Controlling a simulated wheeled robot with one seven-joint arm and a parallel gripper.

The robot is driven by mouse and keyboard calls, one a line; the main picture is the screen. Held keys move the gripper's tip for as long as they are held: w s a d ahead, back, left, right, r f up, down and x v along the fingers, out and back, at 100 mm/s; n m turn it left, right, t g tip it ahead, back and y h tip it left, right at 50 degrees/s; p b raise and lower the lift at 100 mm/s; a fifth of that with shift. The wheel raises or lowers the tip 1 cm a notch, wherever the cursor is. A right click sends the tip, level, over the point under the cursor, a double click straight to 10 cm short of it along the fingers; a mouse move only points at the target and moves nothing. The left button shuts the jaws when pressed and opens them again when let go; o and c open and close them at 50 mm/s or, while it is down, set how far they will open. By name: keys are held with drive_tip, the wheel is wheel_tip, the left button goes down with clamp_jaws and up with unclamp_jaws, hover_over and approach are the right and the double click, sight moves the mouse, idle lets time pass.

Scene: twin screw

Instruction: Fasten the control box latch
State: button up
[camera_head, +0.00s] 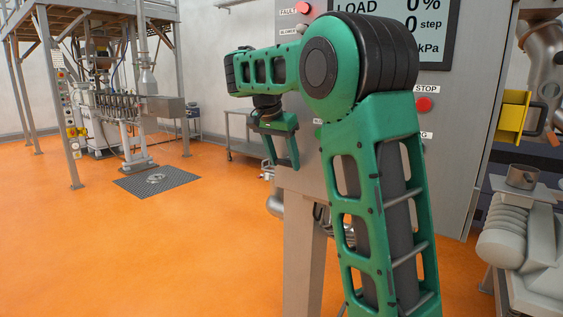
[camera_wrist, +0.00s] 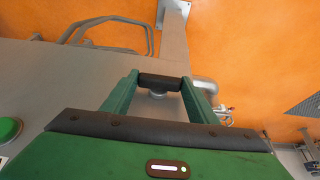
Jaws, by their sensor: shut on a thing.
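The control box (camera_head: 455,170) is a tall grey cabinet behind my arm. Its grey face also shows in the wrist view (camera_wrist: 50,75). My gripper (camera_head: 283,164) is at the box's left side, with its fingers pointing down in the head view. In the wrist view, my gripper (camera_wrist: 160,82) has its two green fingers on either side of a short dark bar on a grey round stub, which looks like the latch (camera_wrist: 160,80). The fingers are shut on it. In the head view the latch cannot be made out, and my arm covers much of the box.
The box carries a display (camera_head: 435,35) and a red stop button (camera_head: 423,104). A green button (camera_wrist: 9,129) shows in the wrist view. A yellow bracket (camera_head: 512,117) and grey machinery (camera_head: 520,240) stand at right. Orange floor (camera_head: 150,250) is clear at left.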

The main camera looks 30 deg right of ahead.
drive_tip(key=shift+w+r, duration=0.15)
drive_tip(key=o, duration=0.9)
drive_tip(key=shift+c, duration=0.2)
drive_tip(key=shift+o, duration=0.9)
drive_tip(key=v, duration=1)
drive_tip(key=shift+a+r, duration=0.15)
